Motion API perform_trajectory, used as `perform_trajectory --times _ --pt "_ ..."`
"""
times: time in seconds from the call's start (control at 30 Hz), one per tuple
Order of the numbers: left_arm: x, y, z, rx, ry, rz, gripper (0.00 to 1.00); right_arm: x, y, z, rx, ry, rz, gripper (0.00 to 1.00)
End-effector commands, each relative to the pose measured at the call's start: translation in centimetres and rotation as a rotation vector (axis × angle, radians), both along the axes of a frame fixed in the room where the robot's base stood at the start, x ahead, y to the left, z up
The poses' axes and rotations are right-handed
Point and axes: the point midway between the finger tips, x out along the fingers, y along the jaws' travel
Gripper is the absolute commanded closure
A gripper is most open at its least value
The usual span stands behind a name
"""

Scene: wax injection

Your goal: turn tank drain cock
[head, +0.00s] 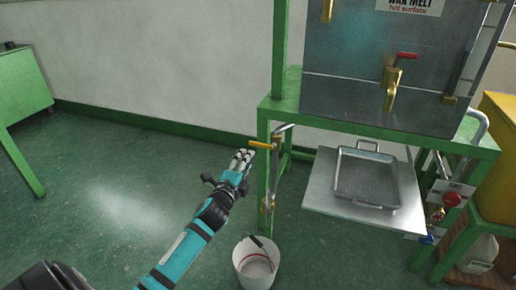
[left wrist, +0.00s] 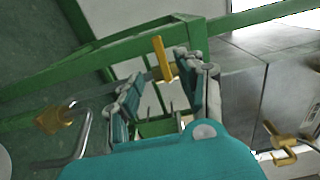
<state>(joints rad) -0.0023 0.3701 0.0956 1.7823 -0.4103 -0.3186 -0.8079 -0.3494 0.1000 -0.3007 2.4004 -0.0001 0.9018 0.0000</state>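A brass cock with a yellow lever (head: 262,144) sits on the left side of the green stand, on a pipe above a white bucket (head: 256,264). I take it for the drain cock. My left gripper (head: 243,160) is just left of the lever's end, at about its height. In the left wrist view the fingers of my left gripper (left wrist: 165,92) are spread apart, and the yellow lever (left wrist: 162,60) shows between their tips. I cannot tell whether they touch it. My right gripper is not in view.
The grey wax melt tank (head: 345,90) stands on the green stand (head: 340,122), with a red-handled brass tap (head: 393,82) on its front. A metal tray (head: 366,180) lies on a plate below. Red and blue valve knobs (head: 453,199) are at the right.

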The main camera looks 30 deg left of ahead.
Motion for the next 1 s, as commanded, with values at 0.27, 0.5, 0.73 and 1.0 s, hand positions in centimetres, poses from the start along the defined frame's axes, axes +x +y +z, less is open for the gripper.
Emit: perform_trajectory --times 0.27,0.5,0.73,1.0 --pt "5.9 1.5 -0.2 0.0 -0.002 0.001 0.62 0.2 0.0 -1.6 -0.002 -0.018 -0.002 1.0" --pt "9.0 2.2 -0.2 0.001 0.0 0.001 0.62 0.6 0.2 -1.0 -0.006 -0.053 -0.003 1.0" --pt "9.8 2.4 -0.1 0.0 0.001 0.0 0.62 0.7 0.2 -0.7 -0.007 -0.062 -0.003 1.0" --pt "9.8 2.4 0.0 0.0 0.001 0.0 0.73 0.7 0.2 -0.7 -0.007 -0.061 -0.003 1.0"
